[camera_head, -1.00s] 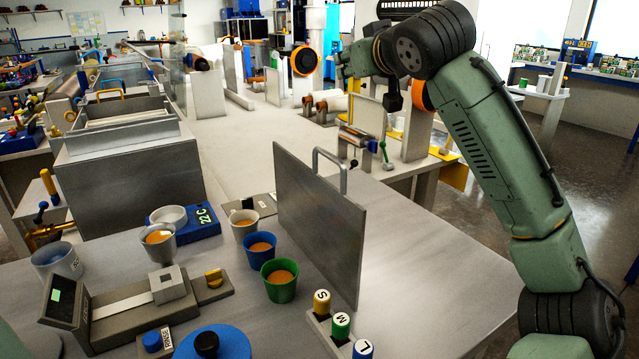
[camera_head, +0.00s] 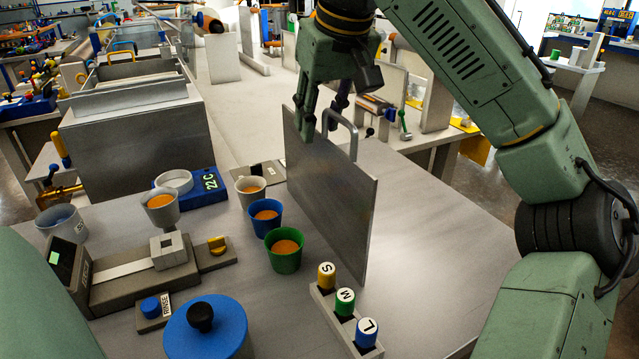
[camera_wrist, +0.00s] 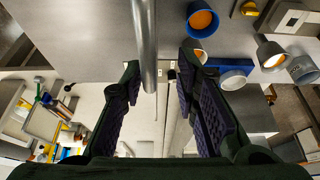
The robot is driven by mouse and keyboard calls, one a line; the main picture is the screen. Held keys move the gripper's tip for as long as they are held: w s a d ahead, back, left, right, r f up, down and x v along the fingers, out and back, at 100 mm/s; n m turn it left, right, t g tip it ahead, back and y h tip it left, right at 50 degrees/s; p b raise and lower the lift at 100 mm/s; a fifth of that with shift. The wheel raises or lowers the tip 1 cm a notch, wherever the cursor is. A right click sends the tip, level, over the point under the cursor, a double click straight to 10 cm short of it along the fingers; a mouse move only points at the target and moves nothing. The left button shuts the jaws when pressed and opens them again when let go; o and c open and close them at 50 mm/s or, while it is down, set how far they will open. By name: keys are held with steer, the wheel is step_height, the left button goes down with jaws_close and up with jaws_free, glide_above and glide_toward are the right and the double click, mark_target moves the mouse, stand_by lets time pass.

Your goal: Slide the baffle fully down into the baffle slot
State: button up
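The baffle (camera_head: 330,185) is a flat grey metal plate with a loop handle (camera_head: 352,130) on its top edge. It stands upright on the near bench, right of the cups. My gripper (camera_head: 322,118) is open at the handle's upper left. In the wrist view the handle bar (camera_wrist: 145,45) shows between the spread fingers of my gripper (camera_wrist: 160,65), nearer the left finger; I cannot tell whether it lies at fingertip depth. An open metal tank (camera_head: 140,135) stands at the back left. I cannot make out the baffle slot for certain.
Blue (camera_head: 266,222) and green (camera_head: 286,258) cups of orange liquid stand close left of the baffle. A block with S, M and L capped pegs (camera_head: 342,335) sits in front of it. A blue-lidded pot (camera_head: 207,328) is at front left. The bench right of the baffle is clear.

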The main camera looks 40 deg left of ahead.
mark_target(321, 134)
steer(key=x, duration=0.5)
steer(key=shift+w+d+f+p, duration=0.1)
steer(key=shift+w+d+p, duration=0.05)
steer(key=shift+w+p, duration=0.2)
steer(key=shift+c, duration=0.2)
jaws_close()
stand_by(0.5)
